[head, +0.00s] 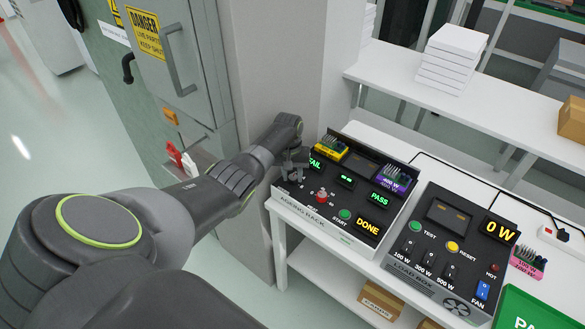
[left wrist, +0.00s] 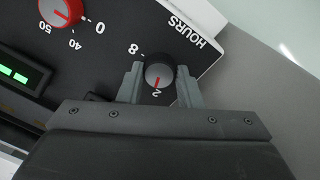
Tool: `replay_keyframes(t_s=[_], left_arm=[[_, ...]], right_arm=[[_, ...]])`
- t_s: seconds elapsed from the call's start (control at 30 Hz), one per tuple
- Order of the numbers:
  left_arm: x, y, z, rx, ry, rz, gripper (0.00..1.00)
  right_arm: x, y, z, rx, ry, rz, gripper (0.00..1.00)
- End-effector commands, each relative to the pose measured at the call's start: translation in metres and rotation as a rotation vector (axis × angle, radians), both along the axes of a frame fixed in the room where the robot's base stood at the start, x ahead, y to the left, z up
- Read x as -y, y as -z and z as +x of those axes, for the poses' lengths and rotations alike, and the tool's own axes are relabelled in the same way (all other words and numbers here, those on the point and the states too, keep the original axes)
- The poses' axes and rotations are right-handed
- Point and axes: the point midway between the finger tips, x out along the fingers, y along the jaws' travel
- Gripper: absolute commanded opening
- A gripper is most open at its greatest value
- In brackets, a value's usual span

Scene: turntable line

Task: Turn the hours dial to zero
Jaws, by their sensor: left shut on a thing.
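The hours dial (left wrist: 159,74) is a small dark round knob with a grey face and a red pointer mark, on a black panel printed HOURS, with 8 and 2 beside it. The red mark points toward the 2. My left gripper (left wrist: 160,84) has its two fingers on either side of this knob and is shut on it. In the head view the left gripper (head: 290,165) is at the left end of the aging rack (head: 307,218), where I cannot make out the dial. My right gripper is not in view.
A red-capped dial (head: 321,195) with 0, 40 and 50 around it sits close to the hours dial. The load box (head: 432,268) stands to the right on the white bench. A grey cabinet (head: 160,60) and pillar rise behind my left arm.

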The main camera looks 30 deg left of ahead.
Motion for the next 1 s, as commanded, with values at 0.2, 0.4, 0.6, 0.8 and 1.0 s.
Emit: replay_keyframes(t_s=[0.2, 0.4, 0.6, 0.8, 1.0], left_arm=[[0.000, -0.004, 0.001, 0.003, -0.206, 0.001, 0.09], [0.000, -0.004, 0.000, 0.002, -0.397, 0.002, 0.09], [0.000, -0.004, 0.000, 0.003, -0.586, 0.000, 0.09], [0.001, -0.003, 0.000, 0.003, -0.775, 0.001, 0.09], [0.001, -0.003, 0.000, 0.004, -0.952, 0.000, 0.09]], right_arm=[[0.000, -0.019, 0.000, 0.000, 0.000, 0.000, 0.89], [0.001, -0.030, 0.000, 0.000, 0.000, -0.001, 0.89], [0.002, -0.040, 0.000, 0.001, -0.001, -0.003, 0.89], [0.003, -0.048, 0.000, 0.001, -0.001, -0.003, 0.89], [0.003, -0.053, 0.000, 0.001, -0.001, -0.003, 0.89]])
